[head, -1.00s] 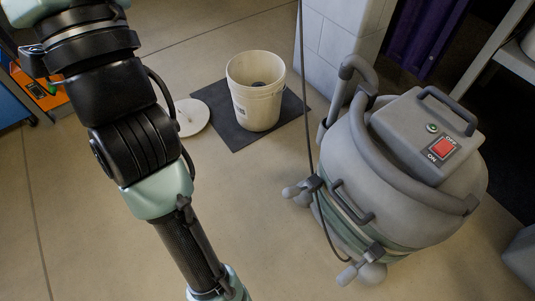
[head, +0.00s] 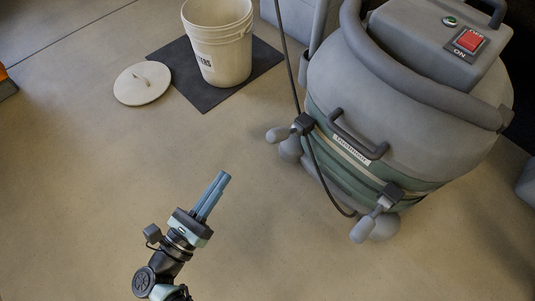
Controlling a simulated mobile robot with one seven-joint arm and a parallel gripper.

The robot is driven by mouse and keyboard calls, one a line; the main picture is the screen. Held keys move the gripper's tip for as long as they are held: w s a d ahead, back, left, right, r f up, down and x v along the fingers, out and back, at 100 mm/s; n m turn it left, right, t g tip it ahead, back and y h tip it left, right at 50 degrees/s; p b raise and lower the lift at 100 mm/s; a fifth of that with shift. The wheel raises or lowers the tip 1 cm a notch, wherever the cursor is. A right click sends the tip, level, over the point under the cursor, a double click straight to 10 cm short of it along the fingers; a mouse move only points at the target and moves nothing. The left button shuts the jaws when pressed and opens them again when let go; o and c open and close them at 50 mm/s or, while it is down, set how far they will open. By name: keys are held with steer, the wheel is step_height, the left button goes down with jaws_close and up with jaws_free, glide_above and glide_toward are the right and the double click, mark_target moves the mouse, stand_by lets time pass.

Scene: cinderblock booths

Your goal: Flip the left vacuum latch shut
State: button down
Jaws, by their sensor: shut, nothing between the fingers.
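The grey vacuum (head: 430,120) stands at the right with a green band around its drum. A black cord hangs close beside the left latch. My gripper (head: 224,177) has blue fingers pressed together, empty, pointing up and right. It is apart from the vacuum, below and left of the left latch in the picture.
A white bucket (head: 217,50) stands on a dark mat (head: 258,66), with its round lid (head: 142,84) beside it. A dark handle (head: 356,136) sits between the latches. The floor (head: 90,190) around my gripper is clear.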

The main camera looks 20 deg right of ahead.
steer(key=s+d+f+m+g, duration=0.1)
steer(key=s+f+g, duration=0.1)
steer(key=s+f, duration=0.2)
steer(key=shift+f+h+b, duration=0.3)
steer(key=shift+d, duration=0.15)
steer(key=b, duration=0.3)
glide_toward(284, 134)
steer(key=w+d+f, duration=0.2)
steer(key=d+f, duration=0.1)
steer(key=d, duration=0.1)
steer(key=shift+w+d+r+b, duration=0.15)
steer(key=shift+w+r+b, duration=0.25)
steer(key=shift+w+r, duration=0.15)
steer(key=shift+r, duration=0.15)
steer(key=p, duration=0.2)
steer(key=shift+d+r+m+y+p, duration=0.1)
steer(key=shift+r+m+y+p, duration=0.2)
steer(key=shift+y+p, duration=0.1)
